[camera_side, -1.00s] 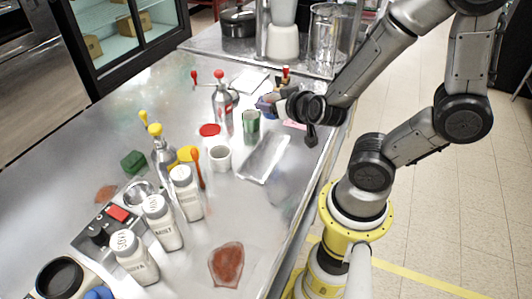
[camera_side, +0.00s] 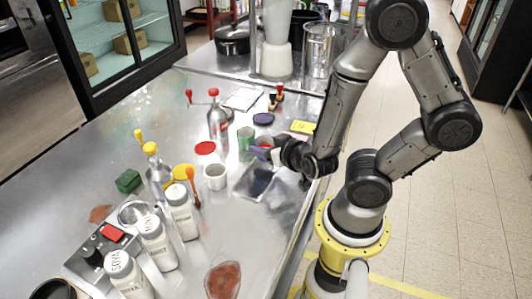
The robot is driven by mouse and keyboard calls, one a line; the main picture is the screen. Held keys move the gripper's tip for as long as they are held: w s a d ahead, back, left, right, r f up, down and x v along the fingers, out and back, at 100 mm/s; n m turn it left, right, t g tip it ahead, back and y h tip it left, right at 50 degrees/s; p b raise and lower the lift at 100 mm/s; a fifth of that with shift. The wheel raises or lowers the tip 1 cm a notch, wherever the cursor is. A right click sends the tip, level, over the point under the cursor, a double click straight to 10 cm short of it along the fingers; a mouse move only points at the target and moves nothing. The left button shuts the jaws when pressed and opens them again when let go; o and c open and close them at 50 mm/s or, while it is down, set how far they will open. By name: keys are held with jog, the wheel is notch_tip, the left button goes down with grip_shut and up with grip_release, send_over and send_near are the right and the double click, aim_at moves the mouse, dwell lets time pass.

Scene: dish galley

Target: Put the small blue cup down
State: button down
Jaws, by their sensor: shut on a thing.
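My gripper (camera_side: 272,154) is shut on the small blue cup, low over the right part of the steel counter. Only a bluish-purple bit of the small blue cup (camera_side: 257,151) shows at the fingertips; the rest is hidden by my gripper. The cup is just right of a green can (camera_side: 245,138) and above the far end of a shallow metal tray (camera_side: 250,187). I cannot tell whether the cup touches anything below it.
A white cup (camera_side: 215,180) stands left of the tray. A dark blue disc (camera_side: 263,119) and a yellow card (camera_side: 303,127) lie behind my gripper.

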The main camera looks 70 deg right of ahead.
jog(key=shift+f, duration=1.3)
jog(key=shift+f, duration=0.1)
grip_release()
